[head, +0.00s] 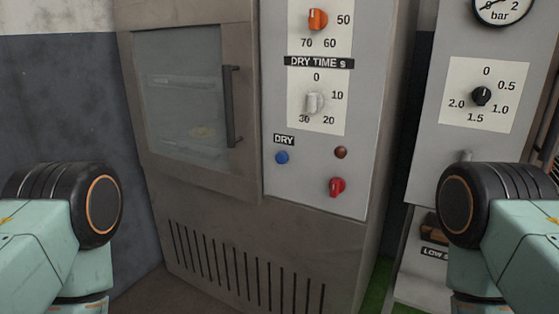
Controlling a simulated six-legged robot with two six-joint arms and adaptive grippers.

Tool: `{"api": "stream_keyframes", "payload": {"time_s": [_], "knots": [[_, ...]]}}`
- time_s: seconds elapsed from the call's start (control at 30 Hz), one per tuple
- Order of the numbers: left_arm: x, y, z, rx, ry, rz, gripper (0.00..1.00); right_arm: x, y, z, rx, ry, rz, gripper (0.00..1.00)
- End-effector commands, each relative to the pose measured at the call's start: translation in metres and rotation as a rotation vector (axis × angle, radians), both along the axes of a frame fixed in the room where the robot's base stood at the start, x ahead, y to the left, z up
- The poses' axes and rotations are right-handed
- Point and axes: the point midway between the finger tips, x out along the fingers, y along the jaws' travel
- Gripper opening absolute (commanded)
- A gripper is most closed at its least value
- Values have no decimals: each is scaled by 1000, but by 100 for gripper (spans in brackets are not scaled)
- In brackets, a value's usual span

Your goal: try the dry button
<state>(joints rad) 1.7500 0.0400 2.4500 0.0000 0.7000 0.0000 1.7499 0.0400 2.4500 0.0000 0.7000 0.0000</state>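The dry button is a small round blue button (282,158) on the grey control panel (360,120) of a metal cabinet, just under a black "DRY" label (284,140). A dark red-brown round lamp or button (341,152) sits to its right, and a red knob (337,187) is below that. Above are a white "DRY TIME s" dial (313,102) and an orange knob (317,19). My two arms show at the lower left and lower right, both apart from the panel. Neither gripper is in view.
The cabinet's glass door (185,95) with a dark vertical handle (232,106) is shut, left of the panel. A vent grille (240,270) is below. To the right stands another panel with a black knob (481,96) and a bar gauge (500,8).

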Motion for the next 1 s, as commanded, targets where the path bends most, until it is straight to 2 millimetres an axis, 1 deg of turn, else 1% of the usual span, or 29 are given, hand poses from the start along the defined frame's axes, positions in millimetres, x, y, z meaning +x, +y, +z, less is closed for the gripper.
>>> {"api": "stream_keyframes", "payload": {"time_s": [0.03, 0.07, 0.37, 1.0], "knots": [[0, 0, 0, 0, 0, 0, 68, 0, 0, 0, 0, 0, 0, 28], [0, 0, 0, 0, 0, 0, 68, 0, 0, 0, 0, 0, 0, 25], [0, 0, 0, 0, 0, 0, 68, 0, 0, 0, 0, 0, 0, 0], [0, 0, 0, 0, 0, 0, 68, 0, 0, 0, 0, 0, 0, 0]]}}
